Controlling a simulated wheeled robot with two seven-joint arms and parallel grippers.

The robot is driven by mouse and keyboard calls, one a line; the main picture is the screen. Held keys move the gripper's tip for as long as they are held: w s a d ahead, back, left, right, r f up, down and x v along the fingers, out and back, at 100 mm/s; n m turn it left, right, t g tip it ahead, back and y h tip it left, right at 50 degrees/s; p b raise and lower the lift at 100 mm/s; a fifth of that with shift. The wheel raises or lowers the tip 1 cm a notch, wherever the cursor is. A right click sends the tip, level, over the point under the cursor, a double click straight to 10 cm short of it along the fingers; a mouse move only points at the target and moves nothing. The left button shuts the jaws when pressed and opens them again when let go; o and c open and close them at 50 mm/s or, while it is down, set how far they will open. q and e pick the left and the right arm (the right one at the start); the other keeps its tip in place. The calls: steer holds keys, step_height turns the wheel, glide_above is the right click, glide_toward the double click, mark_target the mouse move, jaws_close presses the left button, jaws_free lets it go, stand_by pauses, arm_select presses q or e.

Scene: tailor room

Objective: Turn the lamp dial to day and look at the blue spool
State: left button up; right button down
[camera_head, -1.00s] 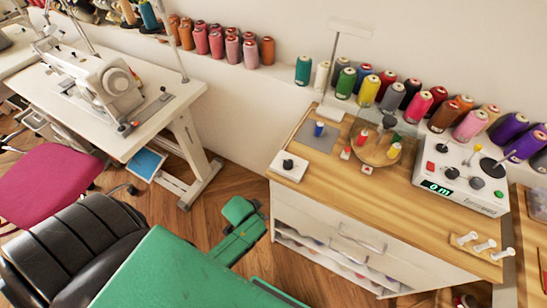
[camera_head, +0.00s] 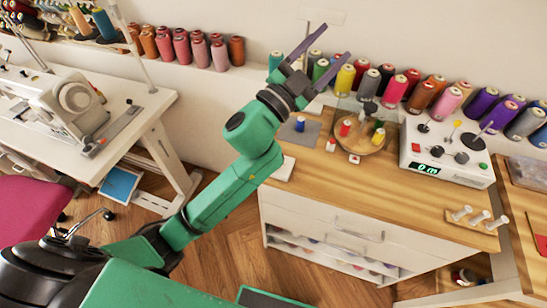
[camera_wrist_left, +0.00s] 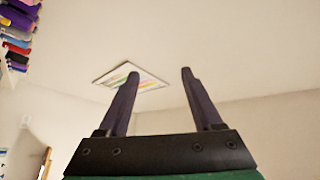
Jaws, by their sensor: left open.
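My left gripper (camera_head: 336,41) is open and empty, raised in front of the wall behind the cabinet. In the left wrist view its two fingers (camera_wrist_left: 160,75) stand apart with nothing between them. The small blue spool (camera_head: 300,123) stands upright on a grey mat at the cabinet top's left side, just right of my left arm. The white dial box (camera_head: 284,169) sits at the cabinet's front left corner. My forearm covers much of it, and its black knob is hidden. The lamp head (camera_head: 322,16) is pale against the wall. My right gripper is out of view.
A white machine (camera_head: 450,150) with knobs and a display stands to the right. Large thread cones (camera_head: 393,91) line the wall. White pegs (camera_head: 480,217) sit front right. The cabinet's front middle (camera_head: 390,190) is clear.

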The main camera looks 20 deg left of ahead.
arm_select(q)
steer(key=s+d+r+m+g+h, duration=0.3)
steer(key=s+d+m+g+h, duration=0.2)
steer(key=d+m+g+h, duration=0.4)
steer(key=s+d+f+m+g+y, duration=0.55)
steer(key=f+m+g, duration=0.4)
steer(key=m, duration=0.25)
steer(key=w+a+f+y, duration=0.3)
steer(key=a+f+y, duration=0.6)
steer(key=a, duration=0.1)
steer(key=w+a+n+y, duration=0.25)
steer(key=a+y, duration=0.45)
steer(key=a, duration=0.6)
steer(key=shift+n+g+h, duration=0.25)
steer(key=shift+g, duration=0.1)
steer(key=f+p, duration=0.2)
steer(key=f, duration=1.1)
steer(key=shift+s, duration=0.2)
steer(key=shift+f, duration=0.4)
jaws_close()
